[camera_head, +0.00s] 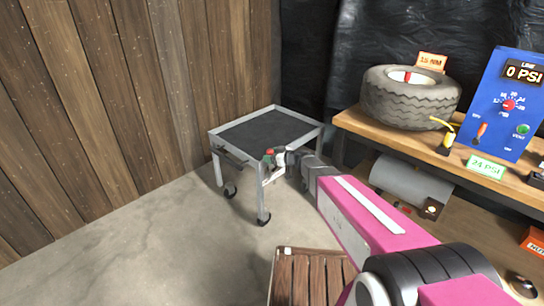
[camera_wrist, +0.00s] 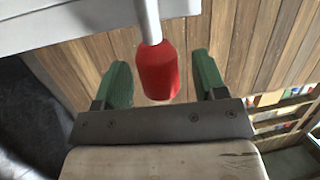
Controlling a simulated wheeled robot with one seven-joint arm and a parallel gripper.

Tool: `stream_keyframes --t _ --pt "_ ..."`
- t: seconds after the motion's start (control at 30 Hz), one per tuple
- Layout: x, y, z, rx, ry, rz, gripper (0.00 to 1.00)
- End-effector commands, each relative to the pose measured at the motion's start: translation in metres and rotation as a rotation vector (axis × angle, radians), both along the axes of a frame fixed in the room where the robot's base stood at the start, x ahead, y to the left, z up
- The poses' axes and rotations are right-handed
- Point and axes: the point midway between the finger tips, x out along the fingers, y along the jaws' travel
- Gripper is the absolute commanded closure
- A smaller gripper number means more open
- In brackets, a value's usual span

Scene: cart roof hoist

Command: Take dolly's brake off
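The dolly (camera_head: 255,132) is a grey cart with a dark top and black casters, standing by the wooden wall. A red knob on a light metal rod, which looks like its brake lever (camera_head: 268,154), is at the cart's near side. In the wrist view the red knob (camera_wrist: 159,70) hangs between the two green fingers of my gripper (camera_wrist: 160,84). The fingers are open, with a visible gap on each side of the knob. In the head view my gripper (camera_head: 280,158) is at the cart's front right part, and its fingers are too small to make out.
A wooden bench (camera_head: 470,160) to the right holds a tyre (camera_head: 410,97) and a blue panel (camera_head: 503,105) reading 0 PSI. A grey tank (camera_head: 410,183) sits under it. A wooden slatted crate (camera_head: 308,278) stands in the foreground. The floor left of it is clear.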

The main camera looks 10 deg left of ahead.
Motion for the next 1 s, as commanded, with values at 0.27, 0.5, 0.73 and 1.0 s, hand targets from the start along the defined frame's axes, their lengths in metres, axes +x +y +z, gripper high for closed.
stream_keyframes --t 0.27,0.5,0.73,1.0 --pt "-0.002 -0.004 0.002 0.003 0.003 -0.002 0.35" --pt "-0.021 -0.035 0.012 0.003 0.002 -0.003 0.35" --pt "-0.041 -0.07 0.022 0.001 0.002 -0.004 0.35" --pt "-0.051 -0.09 0.028 0.002 0.001 -0.001 0.35"
